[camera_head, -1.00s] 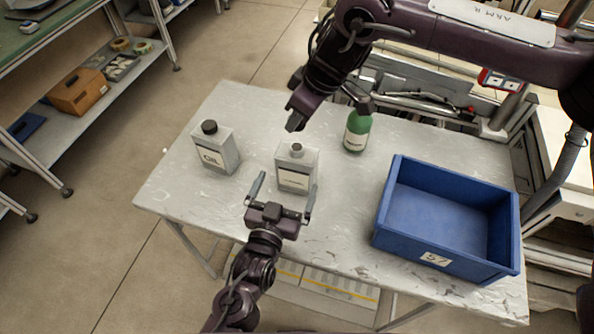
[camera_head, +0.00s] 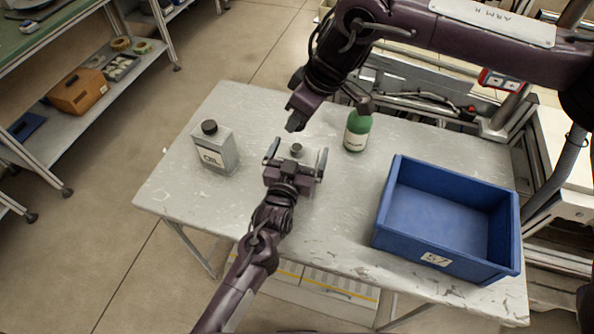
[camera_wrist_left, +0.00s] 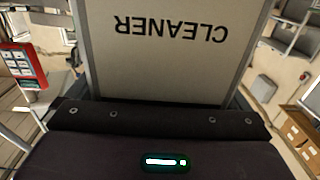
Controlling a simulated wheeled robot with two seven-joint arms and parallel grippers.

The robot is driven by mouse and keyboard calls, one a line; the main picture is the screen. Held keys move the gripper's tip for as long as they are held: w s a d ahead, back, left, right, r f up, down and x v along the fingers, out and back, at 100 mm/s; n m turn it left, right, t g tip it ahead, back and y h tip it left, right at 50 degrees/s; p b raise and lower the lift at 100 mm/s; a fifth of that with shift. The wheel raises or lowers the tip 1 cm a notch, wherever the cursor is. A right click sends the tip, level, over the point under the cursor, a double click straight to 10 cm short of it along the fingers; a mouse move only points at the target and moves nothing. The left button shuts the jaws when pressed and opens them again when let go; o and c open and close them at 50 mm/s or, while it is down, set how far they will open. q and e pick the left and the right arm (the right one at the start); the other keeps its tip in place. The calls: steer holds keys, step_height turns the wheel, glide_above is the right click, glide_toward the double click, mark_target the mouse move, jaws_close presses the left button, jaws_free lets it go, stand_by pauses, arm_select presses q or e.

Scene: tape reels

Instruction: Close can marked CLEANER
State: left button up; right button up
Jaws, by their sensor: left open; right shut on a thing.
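A pale grey can marked CLEANER (camera_head: 297,149) stands upright on the table, its neck showing between my left gripper's fingers in the head view. Its lettered face (camera_wrist_left: 170,65) fills the middle of the left wrist view, upside down. No black cap like the oil can's shows on its neck. My left gripper (camera_head: 299,150) is open, with one finger on each side of the can; I cannot tell whether they touch it. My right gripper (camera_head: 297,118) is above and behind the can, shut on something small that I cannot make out.
A grey can marked OIL (camera_head: 215,150) with a black cap stands to the left. A green bottle (camera_head: 357,132) stands to the right, behind. A blue crate (camera_head: 440,258) takes up the table's right side. The table's front left (camera_head: 185,195) is clear.

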arm_select(q)
steer(key=c, duration=1.2)
arm_select(e)
glide_above(296, 147)
steer(key=shift+s+d+f, duration=0.1)
steer(key=shift+d+f, duration=0.1)
steer(key=shift+f, duration=1.05)
steer(key=shift+s+d+f, duration=0.1)
steer(key=shift+d+f, duration=0.05)
steer(key=shift+f, duration=1.1)
steer(key=shift+f, duration=0.9)
steer(key=shift+f, duration=0.55)
